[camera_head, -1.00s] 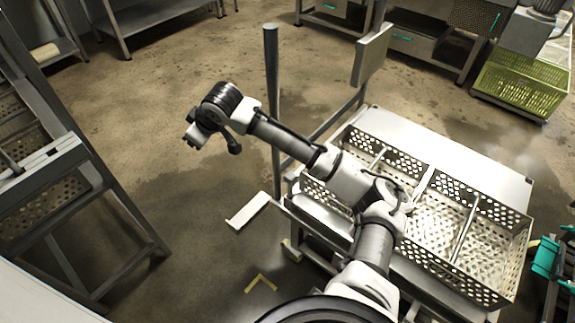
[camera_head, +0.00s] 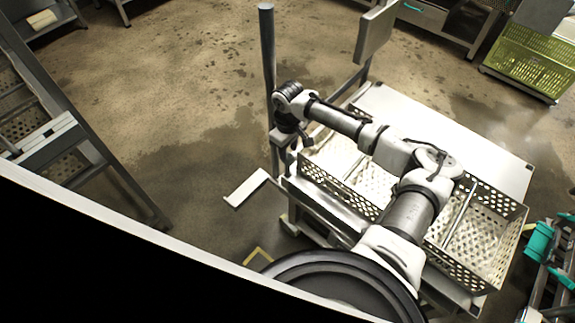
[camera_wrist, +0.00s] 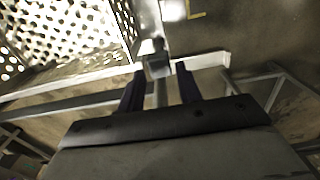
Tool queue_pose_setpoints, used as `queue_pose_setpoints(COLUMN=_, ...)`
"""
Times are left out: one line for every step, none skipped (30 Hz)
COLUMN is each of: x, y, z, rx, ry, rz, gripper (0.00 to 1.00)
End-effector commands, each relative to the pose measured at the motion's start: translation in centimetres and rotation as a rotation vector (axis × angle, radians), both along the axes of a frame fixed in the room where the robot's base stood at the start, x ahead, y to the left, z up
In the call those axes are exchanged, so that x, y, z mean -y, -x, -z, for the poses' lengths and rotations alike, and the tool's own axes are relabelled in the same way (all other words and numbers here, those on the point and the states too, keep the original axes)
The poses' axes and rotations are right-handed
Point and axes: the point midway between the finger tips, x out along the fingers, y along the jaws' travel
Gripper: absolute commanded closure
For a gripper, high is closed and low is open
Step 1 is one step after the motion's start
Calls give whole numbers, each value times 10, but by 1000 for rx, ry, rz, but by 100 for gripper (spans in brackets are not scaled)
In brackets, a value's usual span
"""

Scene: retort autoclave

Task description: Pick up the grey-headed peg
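My gripper (camera_wrist: 160,88) is open in the wrist view, with its two dark fingers spread apart and nothing clearly held between them. A small grey upright piece (camera_wrist: 158,62) with a narrower top shows beyond and between the fingertips; I cannot tell whether it is the grey-headed peg or part of the stand. In the head view, my gripper (camera_head: 281,138) hangs beside the dark post at the cart's left end, its fingers too small to read. No grey-headed peg can be made out for certain in the head view.
A perforated metal basket (camera_head: 347,190) with dividers sits on the cart (camera_head: 485,135). The dark post (camera_head: 267,60) stands close to my gripper. A pale bracket (camera_head: 246,188) juts out left of the cart. Open floor (camera_head: 170,110) lies to the left.

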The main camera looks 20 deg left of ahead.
Motion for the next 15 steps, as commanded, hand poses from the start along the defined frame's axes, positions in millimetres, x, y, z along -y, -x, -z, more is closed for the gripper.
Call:
queue_pose_setpoints(x=0, y=0, z=2, rx=0, ry=1, rz=0, gripper=65)
queue_pose_setpoints(x=0, y=0, z=4, rx=0, ry=1, rz=0, gripper=65)
queue_pose_setpoints(x=-1, y=-1, z=7, rx=0, ry=0, rz=-1, gripper=65)
queue_pose_setpoints(x=-2, y=-1, z=10, rx=-1, ry=2, rz=-1, gripper=65)
queue_pose_setpoints(x=-2, y=-1, z=14, rx=0, ry=2, rz=-1, gripper=65)
queue_pose_setpoints(x=-2, y=-2, z=20, rx=0, ry=3, rz=-1, gripper=65)
queue_pose_setpoints(x=-4, y=-3, z=24, rx=0, ry=2, rz=-1, gripper=65)
queue_pose_setpoints(x=-4, y=-3, z=29, rx=1, ry=4, rz=-1, gripper=65)
queue_pose_setpoints(x=-4, y=-3, z=36, rx=0, ry=2, rz=-1, gripper=65)
queue_pose_setpoints(x=-4, y=-3, z=41, rx=1, ry=1, rz=0, gripper=65)
queue_pose_setpoints(x=-4, y=-3, z=44, rx=0, ry=1, rz=0, gripper=65)
queue_pose_setpoints(x=-4, y=-3, z=48, rx=0, ry=1, rz=-1, gripper=65)
queue_pose_setpoints(x=-4, y=-3, z=50, rx=1, ry=0, rz=-1, gripper=65)
queue_pose_setpoints(x=-4, y=-3, z=52, rx=1, ry=-1, rz=-1, gripper=65)
queue_pose_setpoints(x=-4, y=-3, z=53, rx=1, ry=-1, rz=-1, gripper=65)
